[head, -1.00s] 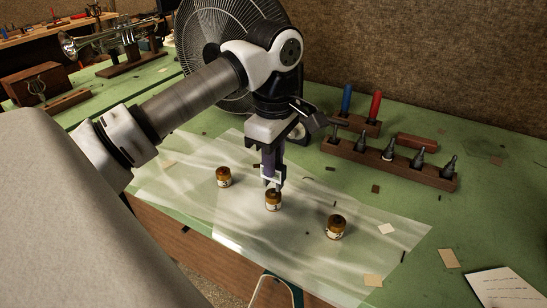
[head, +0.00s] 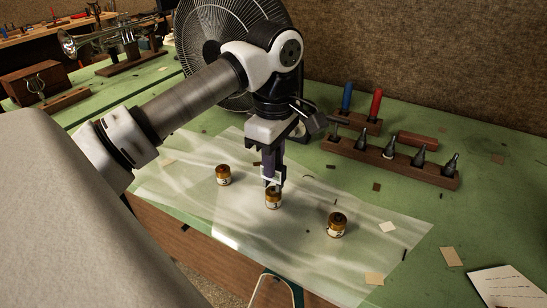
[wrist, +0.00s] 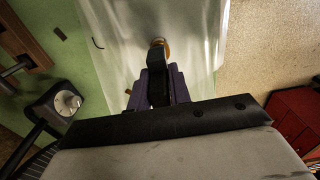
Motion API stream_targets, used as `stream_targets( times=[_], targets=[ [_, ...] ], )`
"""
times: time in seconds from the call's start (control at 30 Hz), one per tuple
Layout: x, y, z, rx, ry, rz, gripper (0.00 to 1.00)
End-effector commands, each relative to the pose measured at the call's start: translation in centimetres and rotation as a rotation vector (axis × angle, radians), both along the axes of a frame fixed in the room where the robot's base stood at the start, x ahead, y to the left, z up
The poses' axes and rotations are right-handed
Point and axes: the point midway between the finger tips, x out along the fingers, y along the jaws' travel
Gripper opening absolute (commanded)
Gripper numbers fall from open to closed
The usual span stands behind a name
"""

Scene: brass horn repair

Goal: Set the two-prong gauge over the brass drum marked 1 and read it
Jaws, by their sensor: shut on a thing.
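Three small brass drums with pale labels stand on a translucent sheet: a left drum (head: 223,175), a middle drum (head: 273,201) and a right drum (head: 337,226). The label figures are too small to read surely. My gripper (head: 271,172) points down above the middle drum. It is shut on the pale two-prong gauge (head: 267,182), whose prongs reach down at the drum's top. I cannot tell whether they touch it. The wrist view shows the top of a drum (wrist: 160,42) just beyond my gripper (wrist: 158,72); the finger hides part of it. No gauge reading is legible.
A wooden rack (head: 390,162) of dark-tipped tools stands to the right, with blue and red handles (head: 347,98) behind. A fan (head: 215,40) stands behind my arm. A black fixture with a round white face (wrist: 66,103) is near my wrist. The sheet (head: 300,262) is clear in front.

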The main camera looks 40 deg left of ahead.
Motion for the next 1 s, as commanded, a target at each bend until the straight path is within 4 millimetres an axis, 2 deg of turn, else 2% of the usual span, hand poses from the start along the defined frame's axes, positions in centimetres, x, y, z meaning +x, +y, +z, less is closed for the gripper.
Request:
stream_targets(
  times=[1.0],
  targets=[
    [0.0,0.0,-1.4,0.0,0.0,0.0,0.0]
  ],
)
